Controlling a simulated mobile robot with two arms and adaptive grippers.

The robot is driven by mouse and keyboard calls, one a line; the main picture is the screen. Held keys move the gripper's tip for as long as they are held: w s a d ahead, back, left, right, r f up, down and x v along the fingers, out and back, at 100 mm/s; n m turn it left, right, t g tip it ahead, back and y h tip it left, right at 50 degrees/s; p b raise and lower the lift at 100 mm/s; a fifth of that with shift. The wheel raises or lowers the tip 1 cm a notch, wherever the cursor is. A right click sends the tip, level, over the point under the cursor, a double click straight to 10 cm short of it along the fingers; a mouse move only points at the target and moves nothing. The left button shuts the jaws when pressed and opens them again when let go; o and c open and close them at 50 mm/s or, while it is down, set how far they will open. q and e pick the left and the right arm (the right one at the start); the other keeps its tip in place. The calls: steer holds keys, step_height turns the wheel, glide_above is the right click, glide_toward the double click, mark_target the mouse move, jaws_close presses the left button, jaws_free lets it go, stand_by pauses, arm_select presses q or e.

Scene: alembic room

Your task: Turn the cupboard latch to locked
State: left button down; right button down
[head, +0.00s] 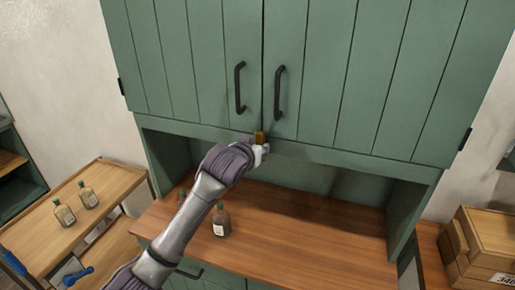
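The green cupboard (330,70) has two plank doors with dark bar handles, and both doors look closed. A small brass-coloured latch piece (260,136) shows upright at the bottom of the seam between the doors. My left gripper (261,149) is right at the latch, just below it and seemingly touching it. My wrist hides most of the gripper and the latch's lower part, so I cannot tell whether the fingers are open or shut. My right gripper is not in view.
A brown bottle (221,219) stands on the wooden counter (310,240) beside my arm, with another partly hidden behind it. Two bottles stand on a side table (110,184) at left. Wooden crates (485,240) stand at right. The counter's right part is clear.

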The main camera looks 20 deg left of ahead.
arm_select(q)
steer(key=shift+f+m, duration=0.1)
steer(key=shift+m, duration=0.2)
stand_by(0.4)
steer(key=c, duration=0.9)
jaws_free()
steer(key=shift+s, duration=0.1)
steer(key=v, duration=1.2)
steer(key=shift+d, duration=0.2)
